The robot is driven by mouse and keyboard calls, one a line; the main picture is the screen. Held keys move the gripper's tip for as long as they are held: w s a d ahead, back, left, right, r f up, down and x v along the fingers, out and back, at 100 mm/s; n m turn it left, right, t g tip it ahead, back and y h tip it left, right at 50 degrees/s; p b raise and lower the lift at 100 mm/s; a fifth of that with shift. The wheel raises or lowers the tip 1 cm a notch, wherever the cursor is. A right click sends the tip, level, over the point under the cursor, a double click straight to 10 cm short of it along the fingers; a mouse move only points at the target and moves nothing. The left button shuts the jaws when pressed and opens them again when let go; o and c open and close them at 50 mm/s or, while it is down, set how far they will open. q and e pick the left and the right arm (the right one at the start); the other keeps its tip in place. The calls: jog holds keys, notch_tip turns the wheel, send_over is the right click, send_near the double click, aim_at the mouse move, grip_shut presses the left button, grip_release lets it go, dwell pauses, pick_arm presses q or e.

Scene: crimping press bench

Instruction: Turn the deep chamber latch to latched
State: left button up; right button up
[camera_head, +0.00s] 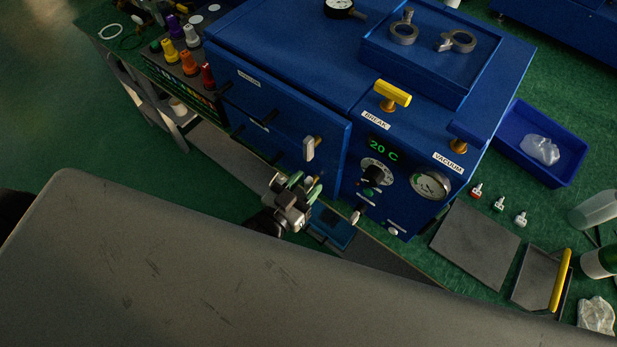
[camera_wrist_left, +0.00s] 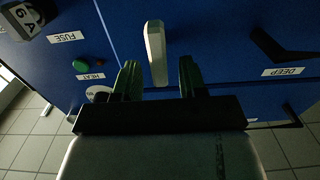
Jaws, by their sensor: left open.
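The pale bar-shaped latch (camera_head: 308,148) is on the front of the blue machine, by the right edge of the door face, with a brass hub beside it. In the left wrist view the latch (camera_wrist_left: 155,52) stands roughly upright in the picture. A DEEP label (camera_wrist_left: 283,72) is on the blue panel to its right. My left gripper (camera_head: 301,186) is open and empty, just below and in front of the latch. In the left wrist view its green fingers (camera_wrist_left: 159,75) lie either side of the latch's lower end; contact cannot be told. My right gripper is not in view.
A black handle (camera_wrist_left: 280,45) sticks out near the DEEP label. A dial (camera_head: 377,173), a gauge (camera_head: 430,185) and a yellow BREAK handle (camera_head: 393,93) are right of the latch. A blue tray (camera_head: 505,151) stands farther right. Coloured knobs (camera_head: 190,63) are at upper left.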

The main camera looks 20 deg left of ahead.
pick_arm(q)
jog(key=shift+w+d, duration=0.15)
jog(key=shift+w, duration=0.35)
grip_shut()
